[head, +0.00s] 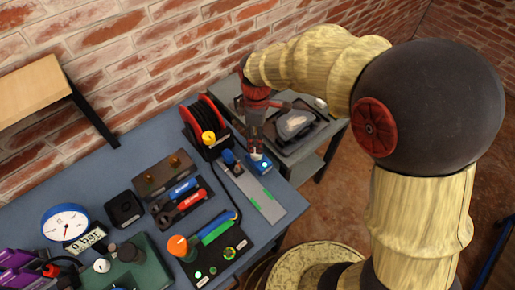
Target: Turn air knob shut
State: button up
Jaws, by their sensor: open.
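My gripper (256,150) points down at the right end of the blue workbench. It is open, with its fingertips just above or around a small blue fitting (260,166) with a whitish top. I cannot tell whether they touch it, and the fingers partly hide it. A dark blue round knob (228,157) stands just left of the gripper, at the head of a grey strip. An orange knob (178,245) stands on a black panel nearer the front. No readable label shows which of these is the air knob.
A red hose reel (205,122) with a yellow knob stands behind, left of the gripper. A grey side table (330,138) holds a tray at right. The workbench (95,195) carries a pressure gauge (65,222), a "0 bar" sign (86,240) and blue and red tools (180,198).

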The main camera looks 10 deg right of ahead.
notch_tip(320, 180, down, 7)
jog(key=shift+r+b, duration=0.1)
jog(key=shift+b, duration=1.05)
jog(key=shift+c, duration=0.7)
jog(key=c, duration=1)
